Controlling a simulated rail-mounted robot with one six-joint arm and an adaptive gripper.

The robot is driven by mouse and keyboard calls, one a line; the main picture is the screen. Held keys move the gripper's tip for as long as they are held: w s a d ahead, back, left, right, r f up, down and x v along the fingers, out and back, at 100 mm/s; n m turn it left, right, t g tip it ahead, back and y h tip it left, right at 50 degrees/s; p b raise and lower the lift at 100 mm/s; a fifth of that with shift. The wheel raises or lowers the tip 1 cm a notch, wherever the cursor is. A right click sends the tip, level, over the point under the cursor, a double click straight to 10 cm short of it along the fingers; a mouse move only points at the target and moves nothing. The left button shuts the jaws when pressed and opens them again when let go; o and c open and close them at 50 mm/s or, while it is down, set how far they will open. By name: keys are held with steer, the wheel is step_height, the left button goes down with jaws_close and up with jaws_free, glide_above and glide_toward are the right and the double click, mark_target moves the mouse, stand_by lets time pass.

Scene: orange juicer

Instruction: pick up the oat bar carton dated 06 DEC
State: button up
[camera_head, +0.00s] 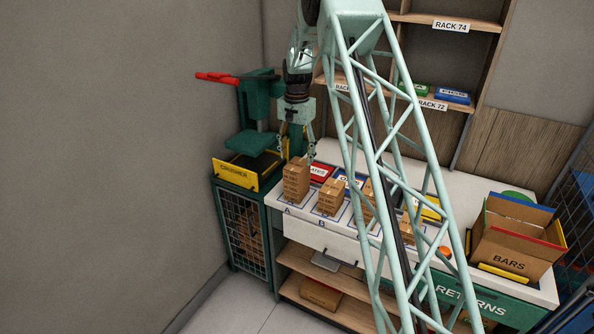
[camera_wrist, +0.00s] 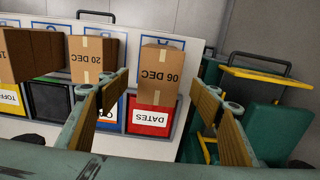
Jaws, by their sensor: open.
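The brown oat bar carton marked 06 DEC (camera_wrist: 159,72) stands upright in the wrist view, its lettering upside down, with a tape strip down its face. In the head view it appears to be the leftmost carton (camera_head: 296,182), at mark A, its print too small to read. My gripper (camera_head: 297,150) hangs above and behind that carton. In the wrist view my open gripper (camera_wrist: 162,88) has its fingers apart on either side of the carton's image, with nothing held; the carton appears beyond the fingertips.
A carton marked 20 DEC (camera_wrist: 92,60) stands beside it, with more cartons further left in the wrist view. A red DATES bin (camera_wrist: 148,119) is nearer my gripper. The green crusher (camera_head: 252,142) stands close at left. A BARS box (camera_head: 508,262) is at right.

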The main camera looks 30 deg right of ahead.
mark_target(297, 164)
steer(key=shift+f, duration=0.25)
steer(key=shift+d+f+p, duration=0.1)
steer(key=shift+f+p, duration=0.3)
steer(key=shift+f, duration=2.2)
steer(key=shift+c, duration=0.2)
steer(key=c, duration=1)
steer(key=shift+r, duration=0.2)
steer(key=shift+r+b, duration=0.35)
steer(key=shift+r, duration=1.3)
steer(key=s, duration=0.5)
steer(key=s+r+b, duration=0.1)
steer(key=s, duration=0.4)
steer(key=s+b, duration=0.1)
steer(key=s, duration=0.5)
steer(key=shift+d+r, duration=0.2)
steer(key=shift+d, duration=0.1)
